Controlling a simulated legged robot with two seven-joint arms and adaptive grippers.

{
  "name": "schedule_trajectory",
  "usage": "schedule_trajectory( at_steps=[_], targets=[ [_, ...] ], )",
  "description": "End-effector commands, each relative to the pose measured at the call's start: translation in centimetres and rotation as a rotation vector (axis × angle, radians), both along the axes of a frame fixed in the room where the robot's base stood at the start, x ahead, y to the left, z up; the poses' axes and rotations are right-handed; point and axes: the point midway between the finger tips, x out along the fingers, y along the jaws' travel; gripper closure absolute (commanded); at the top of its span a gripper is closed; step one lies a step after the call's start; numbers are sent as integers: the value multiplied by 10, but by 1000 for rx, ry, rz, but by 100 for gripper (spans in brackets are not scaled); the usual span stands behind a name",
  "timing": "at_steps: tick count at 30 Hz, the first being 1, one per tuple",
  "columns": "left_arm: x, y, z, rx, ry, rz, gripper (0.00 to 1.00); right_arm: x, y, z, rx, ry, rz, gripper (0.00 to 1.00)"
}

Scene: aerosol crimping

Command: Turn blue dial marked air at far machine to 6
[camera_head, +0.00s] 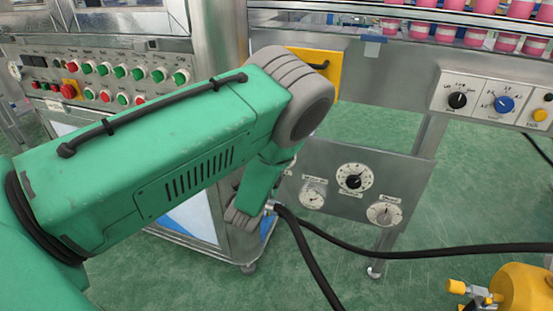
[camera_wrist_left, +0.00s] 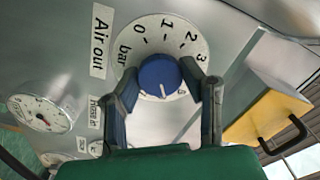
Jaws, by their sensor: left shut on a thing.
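The blue dial (camera_wrist_left: 158,74) sits on a round white scale plate (camera_wrist_left: 152,32) marked bar, with 0, 1, 2 and 3 readable, beside an "Air out" label (camera_wrist_left: 101,40). My left gripper (camera_wrist_left: 160,80) is shut on the blue dial, one finger on each side. A white pointer line on the dial faces the bottom of the left wrist view, near a number partly covered by the right finger; I cannot read it surely. In the head view my green left arm hides this dial and the gripper. My right gripper is not in view.
Gauges (camera_wrist_left: 40,112) sit left of the dial in the wrist view; a yellow box with a black handle (camera_wrist_left: 268,115) stands at right. The head view shows a button panel (camera_head: 105,80), a lower panel with a black knob (camera_head: 353,178), another blue knob (camera_head: 504,104) and black hoses (camera_head: 420,252).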

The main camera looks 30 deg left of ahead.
Motion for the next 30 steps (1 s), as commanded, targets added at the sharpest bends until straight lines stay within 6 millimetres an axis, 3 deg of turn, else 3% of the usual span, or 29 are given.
schedule_trajectory(
  at_steps=[10, 26, 27, 29, 30],
  targets=[
    [-2, -2, -4, 133, 43, -3, 93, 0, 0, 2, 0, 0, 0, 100],
    [-2, -2, -5, 156, 50, -4, 93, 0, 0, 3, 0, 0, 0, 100],
    [-2, -2, -5, 156, 50, -4, 61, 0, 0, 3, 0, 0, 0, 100],
    [-2, -2, -5, 155, 49, -3, 44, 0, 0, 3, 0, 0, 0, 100],
    [-2, -2, -5, 155, 49, -3, 44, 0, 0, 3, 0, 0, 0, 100]
  ],
)
